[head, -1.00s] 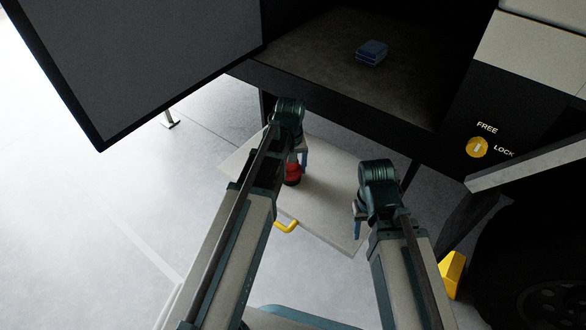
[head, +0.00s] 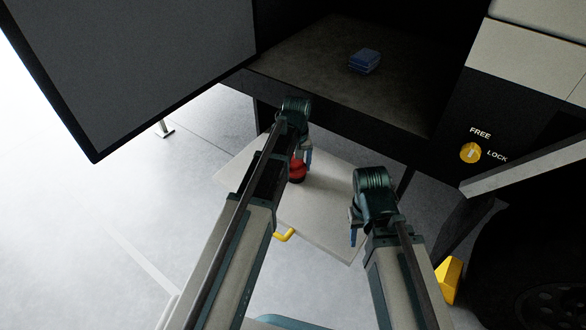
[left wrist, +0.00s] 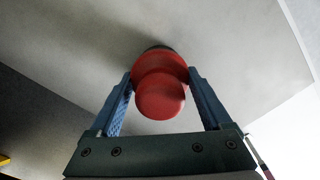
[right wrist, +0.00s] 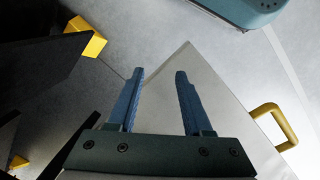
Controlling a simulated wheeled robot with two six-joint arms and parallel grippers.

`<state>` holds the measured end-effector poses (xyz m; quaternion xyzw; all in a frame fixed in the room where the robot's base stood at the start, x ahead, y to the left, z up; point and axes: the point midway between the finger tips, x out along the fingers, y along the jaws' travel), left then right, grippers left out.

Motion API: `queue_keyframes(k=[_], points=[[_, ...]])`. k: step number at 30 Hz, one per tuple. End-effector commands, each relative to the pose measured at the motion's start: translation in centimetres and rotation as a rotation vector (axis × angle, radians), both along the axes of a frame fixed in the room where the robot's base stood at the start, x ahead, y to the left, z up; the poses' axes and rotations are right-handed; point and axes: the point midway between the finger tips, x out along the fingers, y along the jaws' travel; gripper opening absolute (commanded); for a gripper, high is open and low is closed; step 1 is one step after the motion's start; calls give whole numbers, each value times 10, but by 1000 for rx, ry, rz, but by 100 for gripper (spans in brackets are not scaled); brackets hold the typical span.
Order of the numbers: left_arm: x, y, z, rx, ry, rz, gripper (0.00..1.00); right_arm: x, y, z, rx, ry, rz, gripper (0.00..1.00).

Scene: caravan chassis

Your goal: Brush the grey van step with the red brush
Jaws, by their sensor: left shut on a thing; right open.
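The grey van step (head: 322,216) is a flat light panel below the van's dark sill, with a yellow handle (head: 284,235) at its near edge. The red brush (head: 297,172) is upright at the step's surface. My left gripper (head: 303,160) is shut on the red brush; in the left wrist view the round red brush (left wrist: 160,92) sits between the blue fingers. Its dark underside is mostly hidden, so I cannot tell whether it touches the step. My right gripper (head: 354,232) is open and empty above the step's right part; its spread fingers show in the right wrist view (right wrist: 160,90).
A dark hatch panel (head: 160,60) hangs at the upper left. A blue block-like stack (head: 364,61) lies inside the van compartment. A yellow FREE/LOCK knob (head: 470,153) is on the right. A yellow wedge (head: 448,278) stands by the wheel.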

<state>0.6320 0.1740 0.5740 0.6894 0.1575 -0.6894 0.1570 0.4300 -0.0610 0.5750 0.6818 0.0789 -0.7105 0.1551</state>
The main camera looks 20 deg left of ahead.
Motion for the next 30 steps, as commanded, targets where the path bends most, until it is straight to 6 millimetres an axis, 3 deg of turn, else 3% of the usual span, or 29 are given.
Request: queue_keyframes(k=[6,16,30], points=[[17,-6,-2,-1,-2,-1,38,0,0,-2,0,0,0,50],[16,-6,0,0,-1,-1,38,0,0,0,0,0,0,50],[-15,5,-3,0,0,-1,38,0,0,-3,0,0,0,50]])
